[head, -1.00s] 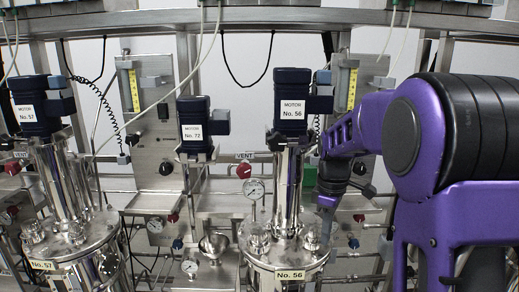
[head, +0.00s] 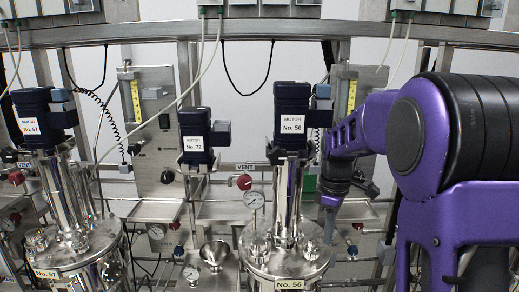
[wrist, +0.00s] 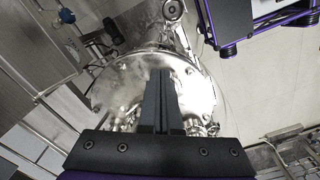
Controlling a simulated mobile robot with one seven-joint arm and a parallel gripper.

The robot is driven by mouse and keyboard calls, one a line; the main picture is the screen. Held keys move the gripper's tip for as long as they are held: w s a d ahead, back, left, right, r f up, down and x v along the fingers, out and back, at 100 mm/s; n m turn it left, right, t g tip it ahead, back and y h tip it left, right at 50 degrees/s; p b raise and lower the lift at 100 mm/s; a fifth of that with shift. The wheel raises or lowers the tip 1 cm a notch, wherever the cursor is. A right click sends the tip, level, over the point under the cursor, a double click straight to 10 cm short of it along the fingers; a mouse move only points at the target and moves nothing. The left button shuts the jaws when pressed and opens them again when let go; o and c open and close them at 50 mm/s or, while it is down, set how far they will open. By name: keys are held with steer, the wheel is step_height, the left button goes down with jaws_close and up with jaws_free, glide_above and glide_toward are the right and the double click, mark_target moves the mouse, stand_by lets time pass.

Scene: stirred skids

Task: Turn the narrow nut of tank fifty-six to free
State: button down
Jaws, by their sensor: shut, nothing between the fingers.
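Tank No. 56, with its label plate (head: 290,285), stands at the bottom centre of the head view. A shiny column (head: 288,190) rises from its round lid (head: 270,262) to the blue motor No. 56 (head: 291,122). Small metal fittings sit around the lid, one at its right side (head: 311,248). I cannot tell which is the narrow nut. My gripper (head: 328,232) points down beside the right edge of the lid. In the wrist view its shut, empty fingers (wrist: 159,75) lie in front of the bright lid (wrist: 112,78) and hide part of it; touching cannot be told.
Tank No. 57 (head: 46,273) stands at left and motor No. 72 (head: 193,144) behind, between the two. Pipes and panels fill the back.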

step_height(320, 180, up, 3)
steer(key=shift+f+p, duration=0.1)
steer(key=shift+p, duration=0.75)
steer(key=s+f+b, duration=0.1)
steer(key=f+b, duration=0.1)
steer(key=s+a+f+b, duration=0.1)
steer(key=b, duration=0.1)
steer(key=shift+s+a+f, duration=0.15)
steer(key=shift+f, duration=0.25)
steer(key=shift+f+b, duration=0.5)
steer(key=shift+f, duration=0.55)
steer(key=shift+w+a+p, duration=0.3)
